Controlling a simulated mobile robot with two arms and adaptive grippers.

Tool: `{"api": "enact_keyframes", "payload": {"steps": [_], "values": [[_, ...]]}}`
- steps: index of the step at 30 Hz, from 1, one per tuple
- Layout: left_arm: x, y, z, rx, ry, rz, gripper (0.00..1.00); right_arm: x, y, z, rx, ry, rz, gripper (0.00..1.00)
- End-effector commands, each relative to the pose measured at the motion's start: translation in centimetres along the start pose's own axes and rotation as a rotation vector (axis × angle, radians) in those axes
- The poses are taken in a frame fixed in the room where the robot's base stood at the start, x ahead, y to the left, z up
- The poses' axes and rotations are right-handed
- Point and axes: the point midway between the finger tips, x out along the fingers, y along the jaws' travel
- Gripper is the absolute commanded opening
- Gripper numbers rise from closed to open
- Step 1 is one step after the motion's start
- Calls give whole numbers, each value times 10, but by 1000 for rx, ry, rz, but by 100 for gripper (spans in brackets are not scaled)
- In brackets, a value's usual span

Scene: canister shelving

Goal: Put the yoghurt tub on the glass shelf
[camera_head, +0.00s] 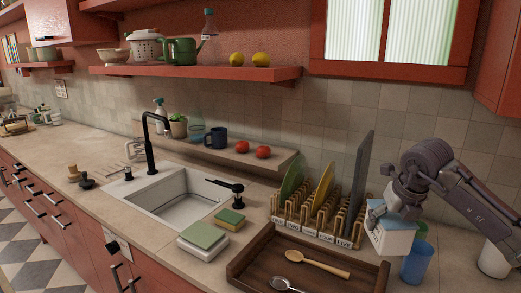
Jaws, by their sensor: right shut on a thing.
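My right gripper (379,208) comes in from the right and is shut at the top of a white, box-like container with a pale blue top (393,241). The container is on the counter's right side, beside the dish rack; I cannot tell if it touches the counter. It carries no readable label, so I cannot tell if it is the yoghurt tub. A white round vessel (492,261) stands at the far right, partly hidden by my arm. No clearly glass shelf shows. My left gripper is not in view.
A wooden rack (314,220) holds plates and a tall grey board (358,175). A brown tray (246,264) with spoons lies in front. A blue cup (417,263) stands close to the container. A red shelf (200,75) and a low ledge (205,148) run along the wall.

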Motion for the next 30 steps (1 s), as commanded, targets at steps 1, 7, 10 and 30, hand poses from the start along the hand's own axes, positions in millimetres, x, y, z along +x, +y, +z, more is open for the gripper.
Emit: {"api": "enact_keyframes", "payload": {"steps": [1,7,10,30], "values": [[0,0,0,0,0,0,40,-1,14,2,-21,-4,10,12],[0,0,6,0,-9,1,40,0,62,4,-97,-4,40,12],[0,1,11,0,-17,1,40,0,87,3,-135,-4,57,12],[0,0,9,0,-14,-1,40,17,168,-85,-1120,1,468,12]]}}
